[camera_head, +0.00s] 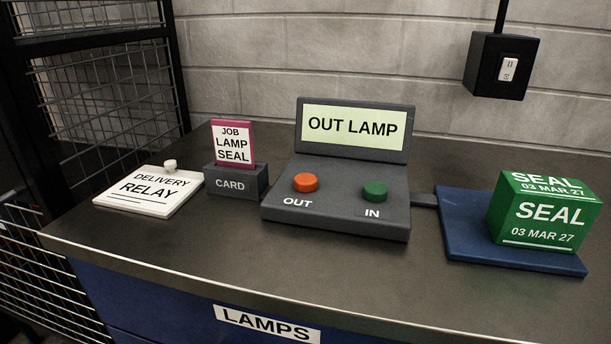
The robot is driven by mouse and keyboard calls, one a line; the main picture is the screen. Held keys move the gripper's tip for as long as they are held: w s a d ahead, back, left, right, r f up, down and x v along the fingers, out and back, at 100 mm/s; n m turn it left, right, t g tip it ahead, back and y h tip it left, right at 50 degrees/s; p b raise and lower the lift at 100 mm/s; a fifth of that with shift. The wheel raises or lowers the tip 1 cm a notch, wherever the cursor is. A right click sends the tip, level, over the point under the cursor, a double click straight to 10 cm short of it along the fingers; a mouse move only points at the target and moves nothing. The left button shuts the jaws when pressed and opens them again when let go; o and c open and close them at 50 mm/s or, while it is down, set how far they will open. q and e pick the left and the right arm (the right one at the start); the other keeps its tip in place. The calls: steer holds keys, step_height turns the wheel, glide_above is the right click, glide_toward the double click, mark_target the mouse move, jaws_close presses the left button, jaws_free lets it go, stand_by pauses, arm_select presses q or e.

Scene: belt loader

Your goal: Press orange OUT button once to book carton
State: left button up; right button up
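The orange OUT button (305,182) sits on the left of a dark grey console (335,218) in the middle of the counter. A green IN button (375,191) is to its right. The console's screen (351,125) reads "OUT LAMP". A green carton (545,213) marked "SEAL 03 MAR 27" stands on a blue pad (467,226) at the right. Neither of my grippers is in view. Nothing touches or covers the buttons.
A card holder (237,183) with a "JOB LAMP SEAL" card (233,143) and a white "DELIVERY RELAY" pad (150,191) stand left of the console. A switch box (497,66) hangs at upper right. The counter's front strip (270,262) is clear.

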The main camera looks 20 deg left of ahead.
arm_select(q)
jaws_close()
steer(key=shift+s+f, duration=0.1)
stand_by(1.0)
